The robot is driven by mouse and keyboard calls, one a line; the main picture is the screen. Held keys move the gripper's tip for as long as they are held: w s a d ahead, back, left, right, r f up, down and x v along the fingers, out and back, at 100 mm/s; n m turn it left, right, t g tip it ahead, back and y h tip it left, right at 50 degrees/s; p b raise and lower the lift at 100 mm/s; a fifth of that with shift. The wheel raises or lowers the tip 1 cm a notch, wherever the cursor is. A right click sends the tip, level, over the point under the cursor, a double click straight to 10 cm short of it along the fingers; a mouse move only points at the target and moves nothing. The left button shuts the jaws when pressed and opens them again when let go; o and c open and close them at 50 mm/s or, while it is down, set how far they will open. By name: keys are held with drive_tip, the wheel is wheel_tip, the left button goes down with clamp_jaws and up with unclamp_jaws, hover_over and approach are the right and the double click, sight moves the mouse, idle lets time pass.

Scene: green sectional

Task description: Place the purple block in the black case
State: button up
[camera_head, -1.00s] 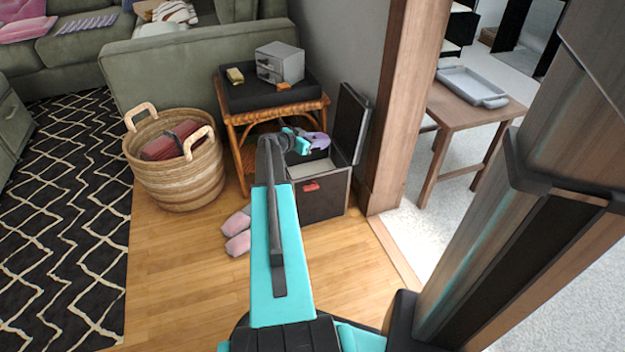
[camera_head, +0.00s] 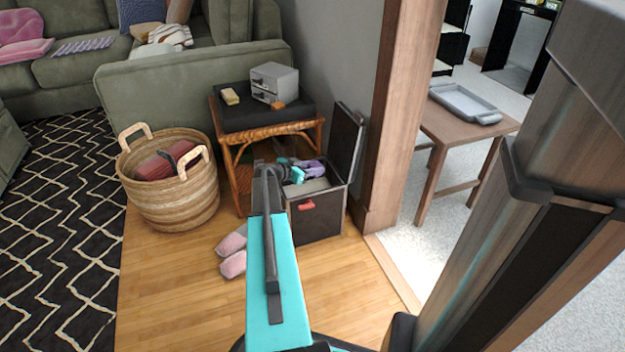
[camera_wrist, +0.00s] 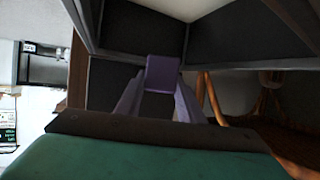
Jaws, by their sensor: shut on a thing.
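The black case (camera_head: 322,222) stands on the wooden floor in the head view, its lid (camera_head: 345,142) raised at the back right and a red latch on its front. My gripper (camera_head: 310,168) is at the case's open top. In the wrist view my gripper (camera_wrist: 162,92) is shut on the purple block (camera_wrist: 163,72), which sits between the fingertips. Dark case walls (camera_wrist: 130,33) and a pale surface show beyond the block. In the head view I cannot clearly tell the block from the purplish fingers, nor how deep it is.
A rattan side table (camera_head: 262,134) with a black tray and small grey drawers stands just behind the case. A woven basket (camera_head: 172,205) is to the left. Pink slippers (camera_head: 233,250) lie in front. A wooden door frame (camera_head: 390,110) is close on the right.

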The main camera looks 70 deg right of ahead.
drive_tip(key=shift+f+b, duration=0.9)
drive_tip(key=shift+f, duration=1.6)
drive_tip(key=shift+f+b, duration=0.7)
drive_tip(key=shift+b, duration=0.3)
drive_tip(key=o, duration=1)
drive_tip(key=shift+f, duration=0.1)
drive_tip(key=shift+r+p, duration=0.3)
drive_tip(key=shift+p, duration=0.15)
drive_tip(key=p+v, duration=0.1)
drive_tip(key=v, duration=0.3)
drive_tip(key=p+v, duration=0.1)
drive_tip(key=v, duration=0.3)
drive_tip(key=r+p+v, duration=0.1)
drive_tip(key=p+v, duration=0.1)
drive_tip(key=v, duration=0.2)
